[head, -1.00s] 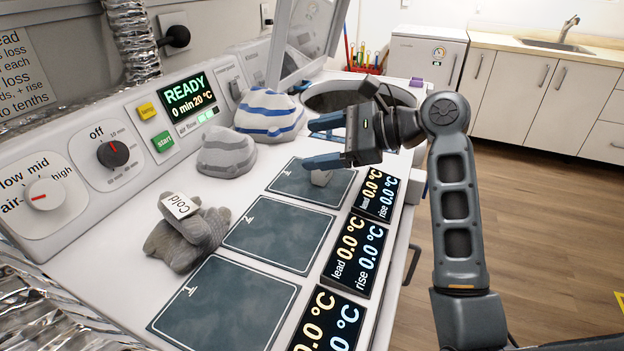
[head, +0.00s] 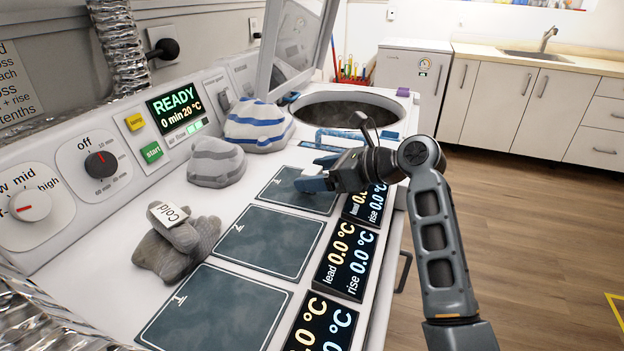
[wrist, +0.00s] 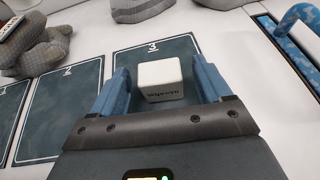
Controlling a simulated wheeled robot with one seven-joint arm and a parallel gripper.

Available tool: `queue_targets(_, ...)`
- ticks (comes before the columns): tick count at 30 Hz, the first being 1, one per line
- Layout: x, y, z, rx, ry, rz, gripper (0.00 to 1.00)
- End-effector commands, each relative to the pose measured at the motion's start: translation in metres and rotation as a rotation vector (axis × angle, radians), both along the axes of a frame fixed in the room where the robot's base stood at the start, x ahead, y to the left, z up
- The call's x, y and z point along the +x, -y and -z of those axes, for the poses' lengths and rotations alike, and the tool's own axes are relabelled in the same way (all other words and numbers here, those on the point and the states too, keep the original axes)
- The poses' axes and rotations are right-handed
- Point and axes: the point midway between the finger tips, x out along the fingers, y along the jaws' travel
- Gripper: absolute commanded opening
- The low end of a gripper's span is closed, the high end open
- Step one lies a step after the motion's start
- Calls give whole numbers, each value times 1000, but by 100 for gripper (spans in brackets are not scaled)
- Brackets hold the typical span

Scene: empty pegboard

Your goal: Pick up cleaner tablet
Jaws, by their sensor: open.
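The cleaner tablet is a small white block with dark lettering on one side, standing on the dark pad marked 3 (wrist: 125,62). In the wrist view the tablet (wrist: 160,78) sits between the two blue fingers of my gripper (wrist: 158,88), with a gap on each side. In the head view the tablet (head: 313,169) is partly hidden by my gripper (head: 315,174), which is low over pad 3 (head: 283,194). My gripper is open, and the fingers stand around the tablet without visibly closing on it.
Grey gloves (head: 177,245) tagged "Cold" lie left of pad 2 (head: 268,240). Striped hats, one grey (head: 215,162) and one blue-striped (head: 258,125), sit by the control panel. A round opening (head: 347,108) lies behind my gripper. Readout displays (head: 345,258) line the pads' right side.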

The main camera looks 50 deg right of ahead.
Motion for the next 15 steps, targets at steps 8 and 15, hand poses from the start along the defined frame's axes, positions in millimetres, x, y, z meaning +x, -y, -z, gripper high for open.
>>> queue_targets(8,5,-1,2,0,1,1,78)
queue_targets(15,5,-1,2,-1,1,0,58)
